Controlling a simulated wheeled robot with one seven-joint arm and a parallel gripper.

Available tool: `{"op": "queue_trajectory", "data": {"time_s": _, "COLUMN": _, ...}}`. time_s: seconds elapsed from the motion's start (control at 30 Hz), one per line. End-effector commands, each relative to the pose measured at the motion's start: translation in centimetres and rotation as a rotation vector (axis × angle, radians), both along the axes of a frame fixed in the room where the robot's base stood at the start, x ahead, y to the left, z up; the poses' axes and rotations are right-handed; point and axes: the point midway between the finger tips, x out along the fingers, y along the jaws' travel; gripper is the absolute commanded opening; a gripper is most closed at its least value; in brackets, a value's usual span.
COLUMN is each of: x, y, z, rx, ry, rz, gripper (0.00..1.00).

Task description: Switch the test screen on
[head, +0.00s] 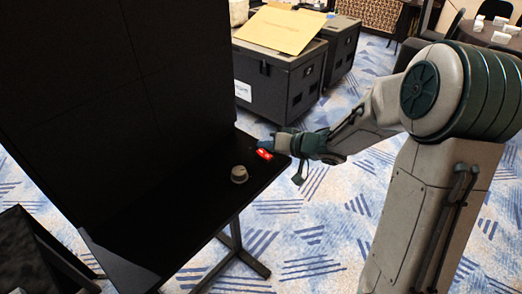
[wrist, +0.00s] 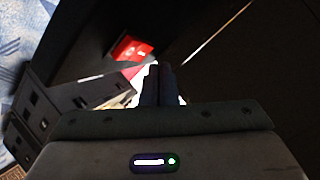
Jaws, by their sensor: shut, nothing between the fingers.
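The tall black screen wall (head: 130,70) fills the left of the head view, and its face is dark. A small red part (head: 264,154), perhaps a switch, sits on the black shelf (head: 195,215) near its far right end. It also shows in the wrist view as a red block (wrist: 131,48) with a small white mark. My gripper (head: 264,144) is shut and empty, right beside the red part. In the wrist view my closed fingertips (wrist: 160,70) point just right of and below it; I cannot tell whether they touch it.
A grey round knob or cup (head: 239,174) stands on the shelf, nearer than the red part. Black cases (head: 275,85) stand behind, with a cardboard sheet (head: 280,30) on top. The patterned carpet (head: 300,235) is open to the right of the shelf's stand.

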Motion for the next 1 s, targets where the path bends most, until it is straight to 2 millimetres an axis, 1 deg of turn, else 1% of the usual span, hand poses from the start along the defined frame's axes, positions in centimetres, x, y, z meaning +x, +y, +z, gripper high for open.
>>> {"op": "queue_trajectory", "data": {"time_s": 0.23, "x": 0.02, "y": 0.02, "z": -0.07, "rx": 0.000, "ry": 0.001, "rz": 0.000, "gripper": 0.00}}
{"op": "queue_trajectory", "data": {"time_s": 0.5, "x": 0.26, "y": 0.20, "z": -0.78, "rx": 0.000, "ry": 0.001, "rz": 0.000, "gripper": 0.00}}
{"op": "queue_trajectory", "data": {"time_s": 1.0, "x": 0.30, "y": 0.25, "z": -0.97, "rx": 0.000, "ry": 0.000, "rz": 0.000, "gripper": 0.00}}
